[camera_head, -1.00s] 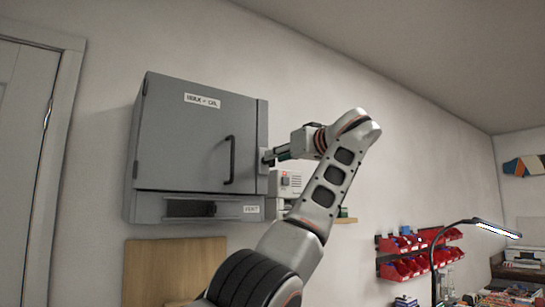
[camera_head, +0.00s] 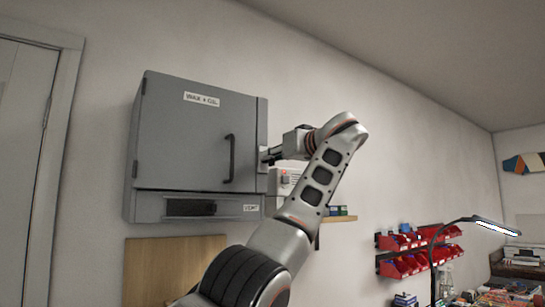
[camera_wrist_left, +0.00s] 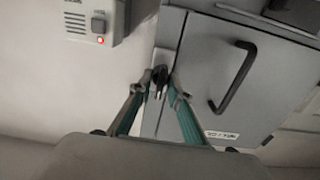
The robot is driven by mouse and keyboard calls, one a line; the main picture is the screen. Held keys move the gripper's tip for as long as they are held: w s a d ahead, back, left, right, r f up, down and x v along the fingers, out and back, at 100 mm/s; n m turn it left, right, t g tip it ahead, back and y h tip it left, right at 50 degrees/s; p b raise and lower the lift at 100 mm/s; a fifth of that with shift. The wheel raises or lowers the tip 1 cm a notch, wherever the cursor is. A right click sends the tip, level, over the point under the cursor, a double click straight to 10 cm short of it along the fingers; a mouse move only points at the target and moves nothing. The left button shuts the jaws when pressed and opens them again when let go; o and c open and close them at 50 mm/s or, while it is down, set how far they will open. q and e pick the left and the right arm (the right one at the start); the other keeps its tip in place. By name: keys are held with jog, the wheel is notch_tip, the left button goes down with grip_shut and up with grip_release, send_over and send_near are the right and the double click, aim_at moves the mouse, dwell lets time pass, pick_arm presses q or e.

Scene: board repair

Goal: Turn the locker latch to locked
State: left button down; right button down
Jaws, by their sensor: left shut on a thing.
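The grey locker (camera_head: 185,135) hangs on the wall with its door shut and a black bar handle (camera_head: 230,158) on the door. The latch (camera_wrist_left: 159,77) is a small dark piece on the locker's right edge strip, seen in the left wrist view. My left gripper (camera_head: 266,155) reaches it from the right. In the left wrist view its two fingertips (camera_wrist_left: 161,81) are closed on the latch from both sides. The fingers hide part of the latch, so I cannot tell its exact angle.
A pale box with a red light (camera_head: 288,178) is mounted just right of the locker, close under my left wrist. A small shelf (camera_head: 338,219) and red bins (camera_head: 405,255) are further right. The wall above the arm is clear.

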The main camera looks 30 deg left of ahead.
pick_arm(q)
jog(key=m, duration=0.4)
jog(key=shift+w+m+p, duration=0.1)
jog(key=shift+m+p, duration=0.2)
jog(key=shift+m, duration=0.1)
jog(key=m, duration=0.5)
jog(key=shift+w+d+f, duration=0.1)
jog(key=m, duration=0.4)
jog(key=shift+f, duration=0.1)
jog(key=shift+m, duration=2)
jog(key=c, duration=2.2)
grip_release()
